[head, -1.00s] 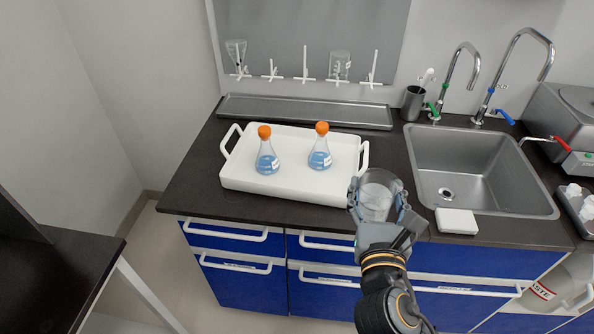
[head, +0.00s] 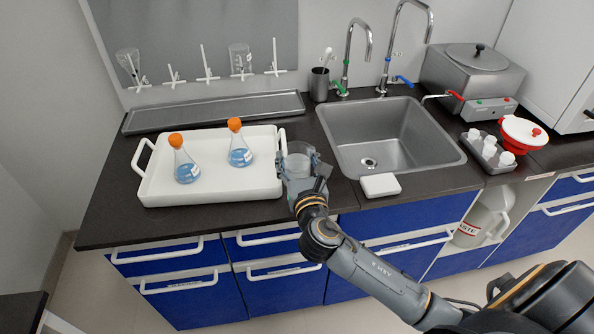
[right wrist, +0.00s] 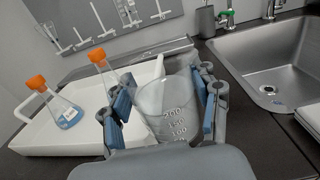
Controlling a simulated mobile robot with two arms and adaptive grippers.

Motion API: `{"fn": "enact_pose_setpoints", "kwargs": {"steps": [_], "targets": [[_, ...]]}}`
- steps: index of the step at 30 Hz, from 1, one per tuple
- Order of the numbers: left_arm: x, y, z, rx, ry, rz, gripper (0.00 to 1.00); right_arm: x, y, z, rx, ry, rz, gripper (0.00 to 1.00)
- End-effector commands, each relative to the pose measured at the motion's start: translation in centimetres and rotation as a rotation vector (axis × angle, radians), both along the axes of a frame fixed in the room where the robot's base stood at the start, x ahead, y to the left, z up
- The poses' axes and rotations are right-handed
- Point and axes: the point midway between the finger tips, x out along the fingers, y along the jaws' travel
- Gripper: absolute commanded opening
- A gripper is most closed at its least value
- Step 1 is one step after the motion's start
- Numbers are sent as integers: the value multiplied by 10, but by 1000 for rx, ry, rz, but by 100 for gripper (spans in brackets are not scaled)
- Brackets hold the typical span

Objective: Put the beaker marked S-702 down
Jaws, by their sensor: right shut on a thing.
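A clear glass beaker (head: 298,160) with white volume marks is held in my right gripper (head: 297,170). It also shows in the right wrist view (right wrist: 168,108), upright between the blue-padded fingers of the gripper (right wrist: 160,110). No S-702 label can be read on it. The gripper is over the dark counter (head: 345,196), between the white tray and the sink. I cannot tell whether the beaker's base touches the counter. My left gripper is not in view.
The white tray (head: 210,192) holds two orange-capped flasks of blue liquid (head: 185,160) (head: 238,143). The sink (head: 400,150) lies to the right, with a white block (head: 380,184) at its front edge. A drying rack with glassware (head: 240,60) is behind.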

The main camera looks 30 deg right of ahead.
Motion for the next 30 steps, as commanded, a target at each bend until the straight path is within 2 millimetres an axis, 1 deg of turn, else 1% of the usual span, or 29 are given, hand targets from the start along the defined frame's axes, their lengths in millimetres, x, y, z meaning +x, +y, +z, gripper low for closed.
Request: {"fn": "enact_pose_setpoints", "kwargs": {"steps": [8, 12, 15, 23, 28, 29, 30], "targets": [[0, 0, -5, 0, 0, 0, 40, 13, -7, -17, -1, -3, -1, 11], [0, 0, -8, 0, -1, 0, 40, 12, -7, -38, -1, 0, 0, 11], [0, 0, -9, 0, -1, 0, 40, 12, -7, -45, -2, -2, 0, 11], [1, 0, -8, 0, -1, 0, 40, 12, -6, -45, -1, -3, 0, 11], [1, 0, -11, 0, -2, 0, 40, 12, -6, -50, -1, -2, 1, 11], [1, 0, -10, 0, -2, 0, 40, 12, -6, -50, 0, 0, 1, 67], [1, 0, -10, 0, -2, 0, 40, 12, -6, -50, 0, 0, 1, 76]]}}
